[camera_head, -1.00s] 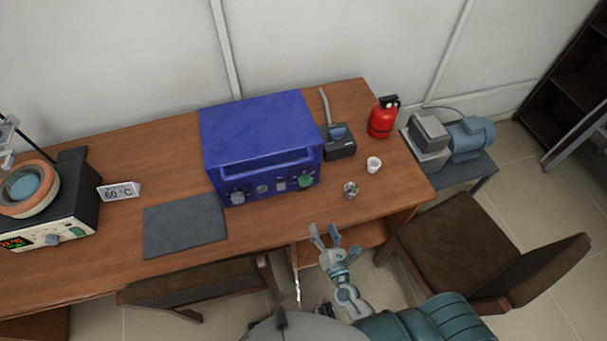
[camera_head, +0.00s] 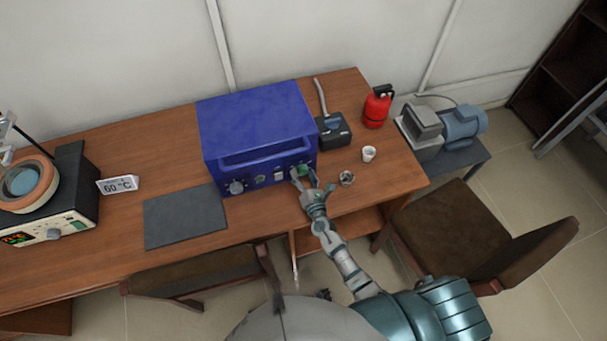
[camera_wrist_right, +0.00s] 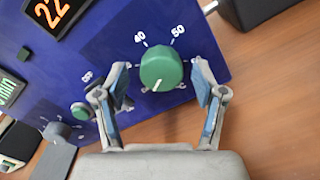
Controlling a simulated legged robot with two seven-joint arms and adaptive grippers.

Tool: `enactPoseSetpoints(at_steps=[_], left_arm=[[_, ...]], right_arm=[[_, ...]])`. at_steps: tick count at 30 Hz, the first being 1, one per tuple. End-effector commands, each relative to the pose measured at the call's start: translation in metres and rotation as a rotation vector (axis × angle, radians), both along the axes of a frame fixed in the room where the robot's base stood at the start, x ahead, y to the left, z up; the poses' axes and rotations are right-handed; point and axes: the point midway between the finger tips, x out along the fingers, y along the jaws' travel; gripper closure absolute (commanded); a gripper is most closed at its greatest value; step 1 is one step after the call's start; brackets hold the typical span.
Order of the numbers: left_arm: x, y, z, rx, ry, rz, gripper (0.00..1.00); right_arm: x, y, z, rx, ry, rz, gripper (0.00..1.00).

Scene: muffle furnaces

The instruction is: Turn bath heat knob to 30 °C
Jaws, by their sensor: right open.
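The blue box (camera_head: 258,130) stands on the wooden table, with a row of controls on its front. Its green knob (camera_wrist_right: 161,68) is large in the right wrist view, with marks such as 40 and 50 around it and a white pointer line toward the bottom of the picture. My right gripper (camera_wrist_right: 159,78) is open, with one finger on each side of the knob. Whether the pads touch it I cannot tell. In the head view my right gripper (camera_head: 312,182) is at the right end of the box front and partly covers the knob. My left gripper is out of view.
An orange display (camera_wrist_right: 52,10) reads 22. A grey knob (camera_head: 236,187) is at the left of the box front. A small glass dish (camera_head: 347,178) and white cup (camera_head: 369,153) stand close right of my gripper.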

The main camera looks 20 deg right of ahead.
Motion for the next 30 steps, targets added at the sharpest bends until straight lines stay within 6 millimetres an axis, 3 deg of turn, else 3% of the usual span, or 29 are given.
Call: enactPoseSetpoints(at_steps=[8,15,16,25,30], left_arm=[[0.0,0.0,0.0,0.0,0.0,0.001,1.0],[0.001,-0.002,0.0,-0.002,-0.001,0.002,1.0],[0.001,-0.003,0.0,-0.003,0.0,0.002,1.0],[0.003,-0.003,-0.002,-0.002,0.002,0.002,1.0],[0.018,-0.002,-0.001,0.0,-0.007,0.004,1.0]], right_arm=[[0.002,-0.001,0.0,0.001,0.0,0.0,0.3],[0.002,-0.001,0.0,0.0,0.001,-0.001,0.88],[0.002,-0.001,0.0,-0.001,0.001,-0.001,0.9],[0.001,-0.001,-0.002,0.026,0.002,-0.002,0.9],[0.001,0.0,-0.003,0.1,0.006,0.0,0.9]])
